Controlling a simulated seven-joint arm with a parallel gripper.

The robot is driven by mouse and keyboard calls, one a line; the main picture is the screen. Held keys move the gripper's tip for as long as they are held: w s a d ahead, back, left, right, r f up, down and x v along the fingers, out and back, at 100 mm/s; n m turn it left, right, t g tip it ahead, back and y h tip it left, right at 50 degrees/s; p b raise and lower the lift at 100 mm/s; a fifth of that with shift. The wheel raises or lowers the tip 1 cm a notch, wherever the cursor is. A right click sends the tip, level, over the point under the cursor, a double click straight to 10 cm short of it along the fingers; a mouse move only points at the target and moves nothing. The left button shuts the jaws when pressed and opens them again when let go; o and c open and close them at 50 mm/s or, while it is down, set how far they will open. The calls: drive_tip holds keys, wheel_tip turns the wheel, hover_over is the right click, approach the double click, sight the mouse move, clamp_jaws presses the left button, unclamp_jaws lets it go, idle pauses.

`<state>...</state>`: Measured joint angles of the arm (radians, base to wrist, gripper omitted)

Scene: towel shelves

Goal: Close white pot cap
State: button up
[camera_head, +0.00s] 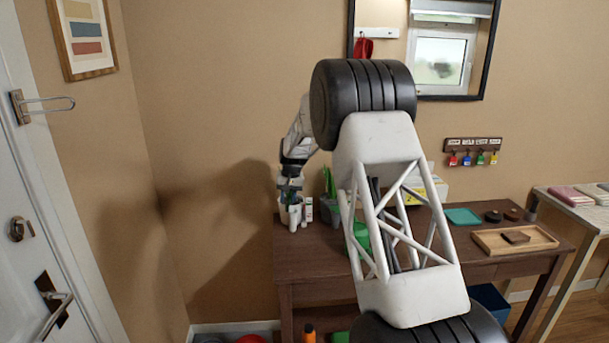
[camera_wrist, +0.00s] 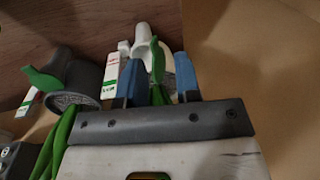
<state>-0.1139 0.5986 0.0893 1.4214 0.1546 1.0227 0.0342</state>
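The white pot (camera_head: 294,214) stands at the left end of the brown table. In the wrist view its white body (camera_wrist: 142,38) shows beyond my fingers, with a round textured face partly behind them. I cannot make out a separate cap. My gripper (camera_head: 290,186) is right above the pot, pointing down. In the wrist view my gripper (camera_wrist: 158,75) has its two blue fingers apart. A green leaf-like piece (camera_wrist: 155,58) shows between them, with gaps on both sides. I cannot tell whether either finger touches the pot or the green piece.
A grey pot (camera_wrist: 82,76) with green leaves stands next to the white pot. A small white carton (camera_wrist: 112,68) is between them. The wall is close to the left.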

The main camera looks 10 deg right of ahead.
drive_tip(key=s+d+r+h, duration=0.2)
drive_tip(key=s+r, duration=0.7)
drive_tip(key=s+d+r+h, duration=0.2)
drive_tip(key=s+r, duration=0.6)
drive_tip(key=s, duration=0.2)
drive_tip(key=shift+d+r+t, duration=0.15)
drive_tip(key=shift+r+t, duration=0.15)
drive_tip(key=shift+r, duration=0.1)
idle(0.5)
drive_tip(key=w+a+f+m+t+y, duration=0.1)
drive_tip(key=w+a+f+t+y, duration=0.2)
drive_tip(key=w+f, duration=0.35)
drive_tip(key=w+a+f+t+y, duration=0.1)
drive_tip(key=w+a+f+t, duration=0.3)
drive_tip(key=w+f+t, duration=0.3)
drive_tip(key=m+t+h, duration=0.2)
drive_tip(key=m+t, duration=0.2)
drive_tip(key=t, duration=0.3)
approach(288, 206)
drive_tip(key=shift+w+d+f, duration=0.15)
drive_tip(key=shift+w+f, duration=0.25)
drive_tip(key=shift+w, duration=0.05)
drive_tip(key=shift+w+n, duration=0.15)
drive_tip(key=shift+n, duration=0.15)
drive_tip(key=shift+w, duration=3.75)
